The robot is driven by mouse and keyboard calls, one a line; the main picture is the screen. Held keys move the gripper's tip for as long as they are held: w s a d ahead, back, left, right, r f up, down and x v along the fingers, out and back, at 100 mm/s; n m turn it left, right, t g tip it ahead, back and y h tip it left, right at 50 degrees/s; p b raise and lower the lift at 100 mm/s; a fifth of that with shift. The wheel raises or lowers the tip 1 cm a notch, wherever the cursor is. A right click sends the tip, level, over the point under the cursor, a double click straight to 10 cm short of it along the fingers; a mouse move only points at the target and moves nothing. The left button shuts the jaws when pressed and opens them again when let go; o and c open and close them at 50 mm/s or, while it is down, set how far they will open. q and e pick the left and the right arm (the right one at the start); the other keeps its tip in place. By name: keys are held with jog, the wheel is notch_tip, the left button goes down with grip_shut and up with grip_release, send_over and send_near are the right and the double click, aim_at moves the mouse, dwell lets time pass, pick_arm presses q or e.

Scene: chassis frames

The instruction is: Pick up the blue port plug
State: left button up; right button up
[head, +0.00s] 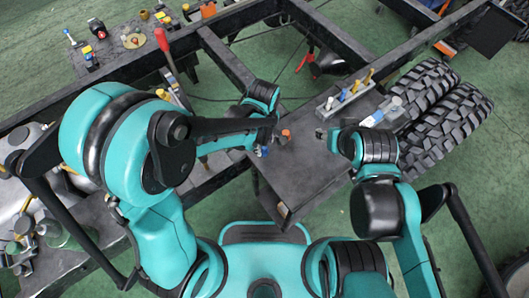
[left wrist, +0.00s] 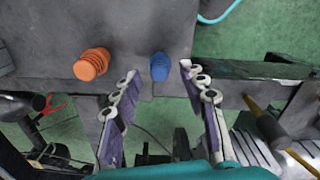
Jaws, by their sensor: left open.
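The blue port plug (left wrist: 159,67) stands on a dark grey surface in the left wrist view, just beyond and between the fingertips. It looks small and partly covered in the head view (head: 262,152). My left gripper (left wrist: 158,84) is open, with one finger on each side of the line to the plug and nothing held. In the head view, my left gripper (head: 264,143) is close to the plug, and its fingers are hard to make out. My right gripper (head: 325,135) is over the right part of the dark table; its jaws are too small to judge.
An orange plug (left wrist: 91,64) stands left of the blue one in the left wrist view, on the dark table (head: 298,180). A tray of tools (head: 347,99) lies behind. Black tyres (head: 440,125) are at the right; chassis beams (head: 225,58) cross at the back.

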aim_at(264, 151)
pick_arm(q)
notch_tip(264, 151, down, 3)
jog(key=shift+r+b, duration=0.15)
jog(key=shift+b, duration=0.2)
jog(key=shift+r, duration=0.1)
grip_shut()
